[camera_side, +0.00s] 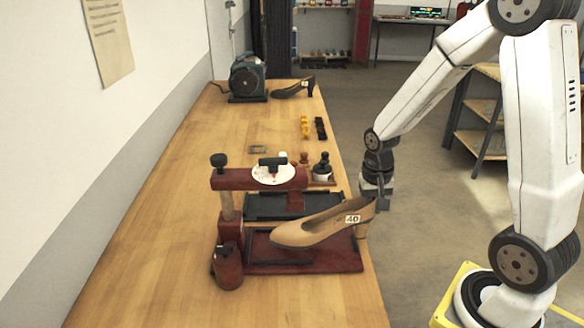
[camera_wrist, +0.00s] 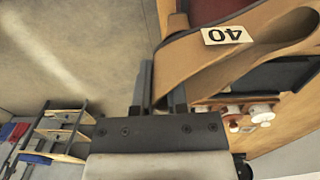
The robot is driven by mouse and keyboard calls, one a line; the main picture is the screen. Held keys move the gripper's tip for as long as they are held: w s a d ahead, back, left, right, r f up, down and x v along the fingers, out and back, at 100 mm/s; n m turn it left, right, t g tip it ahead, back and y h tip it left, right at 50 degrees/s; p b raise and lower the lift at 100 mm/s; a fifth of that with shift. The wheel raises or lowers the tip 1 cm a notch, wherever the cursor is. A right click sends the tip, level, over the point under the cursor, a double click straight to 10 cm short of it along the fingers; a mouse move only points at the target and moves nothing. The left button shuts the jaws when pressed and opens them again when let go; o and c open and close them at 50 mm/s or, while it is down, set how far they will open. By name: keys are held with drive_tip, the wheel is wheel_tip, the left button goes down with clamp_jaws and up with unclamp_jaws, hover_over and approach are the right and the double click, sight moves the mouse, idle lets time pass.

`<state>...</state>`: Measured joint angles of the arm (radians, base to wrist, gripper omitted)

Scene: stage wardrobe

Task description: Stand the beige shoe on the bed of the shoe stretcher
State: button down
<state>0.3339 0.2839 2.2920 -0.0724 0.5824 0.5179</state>
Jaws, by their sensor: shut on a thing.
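The beige shoe (camera_side: 318,229), a heeled pump with a "40" tag, is level in the side view, toe to the left and heel down at the right. It also shows in the wrist view (camera_wrist: 216,62). My gripper (camera_side: 374,198) is shut on the back of the shoe, at its heel end; the wrist view shows the fingers (camera_wrist: 161,92) on either side of it. The dark red shoe stretcher (camera_side: 340,267) with black bed plates lies behind and below the shoe. Whether the sole touches the bed cannot be told. The shoe hides part of the bed.
A red arm (camera_side: 233,180) with a white dial (camera_side: 273,174) spans the stretcher's far side. A dark shoe (camera_side: 294,88) and a motor (camera_side: 248,78) are at the bench's far end. The bench's left side (camera_side: 150,210) is clear.

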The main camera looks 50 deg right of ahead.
sight(355, 208)
drive_tip(key=shift+w+a+f, duration=0.15)
drive_tip(key=shift+w+a, duration=0.6)
drive_tip(key=shift+w+a+f, duration=0.15)
drive_tip(key=shift+w+a, duration=0.55)
drive_tip(key=shift+a, duration=0.05)
drive_tip(key=shift+f, duration=1.2)
idle(0.6)
drive_tip(key=c, duration=0.6)
unclamp_jaws()
drive_tip(key=shift+o, duration=0.2)
drive_tip(key=shift+w+a+r, duration=0.1)
drive_tip(key=shift+w+r, duration=0.05)
drive_tip(key=shift+r, duration=3.75)
drive_tip(key=s+a+f+n+t, duration=0.2)
drive_tip(key=s+a+n, duration=0.3)
drive_tip(key=a+n, duration=0.3)
drive_tip(key=shift+s+n+t, duration=0.15)
drive_tip(key=shift+n+t, duration=0.25)
drive_tip(key=shift+n, duration=0.1)
